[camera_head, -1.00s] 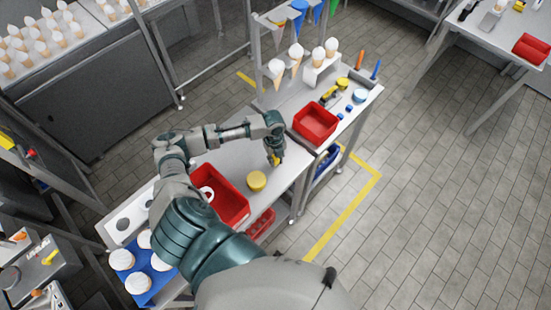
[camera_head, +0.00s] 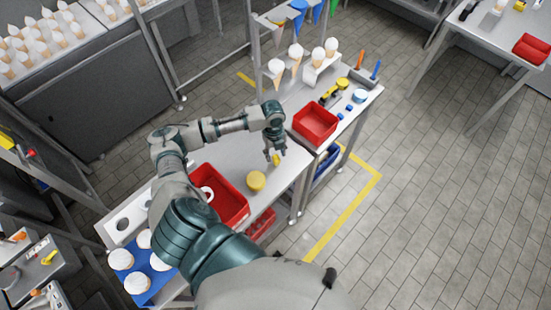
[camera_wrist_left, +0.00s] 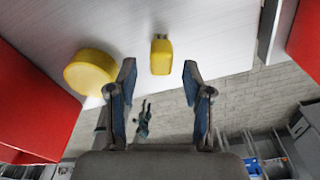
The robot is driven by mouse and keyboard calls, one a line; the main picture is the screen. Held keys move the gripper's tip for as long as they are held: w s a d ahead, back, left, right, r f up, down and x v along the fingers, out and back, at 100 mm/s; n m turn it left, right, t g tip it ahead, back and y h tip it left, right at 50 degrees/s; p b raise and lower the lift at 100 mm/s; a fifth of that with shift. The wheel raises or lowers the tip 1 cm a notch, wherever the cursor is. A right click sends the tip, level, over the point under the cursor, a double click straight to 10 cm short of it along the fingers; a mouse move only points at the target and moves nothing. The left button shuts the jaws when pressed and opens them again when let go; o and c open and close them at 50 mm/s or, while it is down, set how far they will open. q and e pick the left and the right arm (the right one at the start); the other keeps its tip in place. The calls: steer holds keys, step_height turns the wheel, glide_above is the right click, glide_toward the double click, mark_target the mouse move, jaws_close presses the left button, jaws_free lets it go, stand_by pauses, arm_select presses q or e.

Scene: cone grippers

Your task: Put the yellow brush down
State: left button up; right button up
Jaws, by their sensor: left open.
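The yellow brush (camera_head: 277,159) stands on the grey table top near its right edge. It shows whole as a yellow block in the left wrist view (camera_wrist_left: 161,55), apart from both fingers and beyond the fingertips. My left gripper (camera_head: 272,154) is just above and beside it. Its two fingers are spread wide and hold nothing in the left wrist view (camera_wrist_left: 159,76). My right gripper is not in view.
A round yellow tub (camera_head: 256,181) stands close to the brush. A red bin (camera_head: 232,211) holding a white ring is to the left. Another red bin (camera_head: 315,122) is on the adjoining table. The table's edge (camera_head: 299,178) drops to the tiled floor.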

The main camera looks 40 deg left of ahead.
mark_target(275, 156)
arm_select(q)
step_height(275, 156, up, 8)
steer(key=shift+w+a, duration=0.15)
steer(key=shift+a, duration=0.15)
steer(key=shift+f, duration=0.15)
